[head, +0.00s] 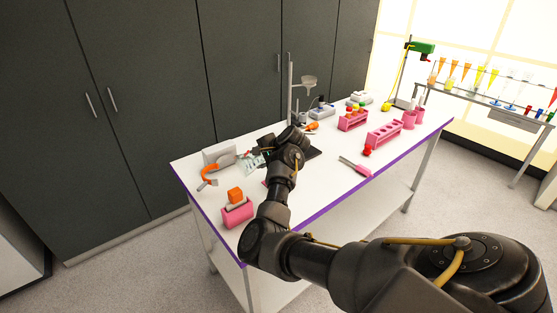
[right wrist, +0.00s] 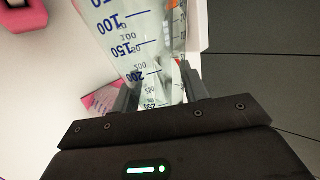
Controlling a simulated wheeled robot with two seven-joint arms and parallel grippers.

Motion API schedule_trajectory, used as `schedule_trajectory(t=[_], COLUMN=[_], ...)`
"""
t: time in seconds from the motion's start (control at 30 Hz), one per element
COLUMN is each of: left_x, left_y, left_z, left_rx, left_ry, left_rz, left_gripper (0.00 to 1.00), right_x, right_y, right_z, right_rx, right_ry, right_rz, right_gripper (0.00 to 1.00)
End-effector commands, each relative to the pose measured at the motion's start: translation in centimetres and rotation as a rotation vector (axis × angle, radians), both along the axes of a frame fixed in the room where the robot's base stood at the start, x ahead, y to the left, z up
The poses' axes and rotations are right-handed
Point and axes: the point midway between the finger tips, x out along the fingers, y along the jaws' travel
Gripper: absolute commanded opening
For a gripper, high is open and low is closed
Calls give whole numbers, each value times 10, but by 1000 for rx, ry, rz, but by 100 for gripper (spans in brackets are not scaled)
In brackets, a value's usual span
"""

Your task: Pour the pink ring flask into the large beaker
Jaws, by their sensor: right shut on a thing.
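My right gripper (right wrist: 165,92) is shut on a clear graduated flask (right wrist: 135,35) with blue volume marks. The flask narrows toward the fingers, and its wide end points away from them. In the head view the flask (head: 252,166) shows as tilted glass beside my right wrist, over the left part of the white table. My right arm hides much of the right gripper there. I cannot make out a pink ring on the flask. I cannot pick out the large beaker; my arm may hide it. My left gripper is in neither view.
The white table (head: 335,190) has a purple edge. A grey device with an orange part (head: 217,155) and a pink holder with an orange block (head: 237,213) stand left. Pink racks (head: 384,134) stand right. A stand with a funnel (head: 308,82) is behind.

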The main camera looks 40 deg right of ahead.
Motion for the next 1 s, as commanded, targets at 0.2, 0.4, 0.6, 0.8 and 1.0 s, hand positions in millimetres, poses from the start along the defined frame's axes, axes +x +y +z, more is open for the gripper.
schedule_trajectory(t=[0.2, 0.4, 0.6, 0.8, 1.0], left_x=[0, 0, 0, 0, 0], left_y=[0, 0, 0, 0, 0], left_z=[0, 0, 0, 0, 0], left_rx=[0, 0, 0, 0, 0], left_ry=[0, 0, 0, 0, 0], left_rz=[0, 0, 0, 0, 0], left_gripper=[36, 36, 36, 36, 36], right_x=[0, 0, 0, 0, 0], right_y=[0, 0, 0, 0, 0], right_z=[1, 2, 3, 3, 4], right_rx=[12, 21, 31, 40, 48], right_ry=[-3, -4, -6, -6, -7], right_rz=[-1, -1, 0, 1, 1], right_gripper=[12, 12, 12, 12, 12])
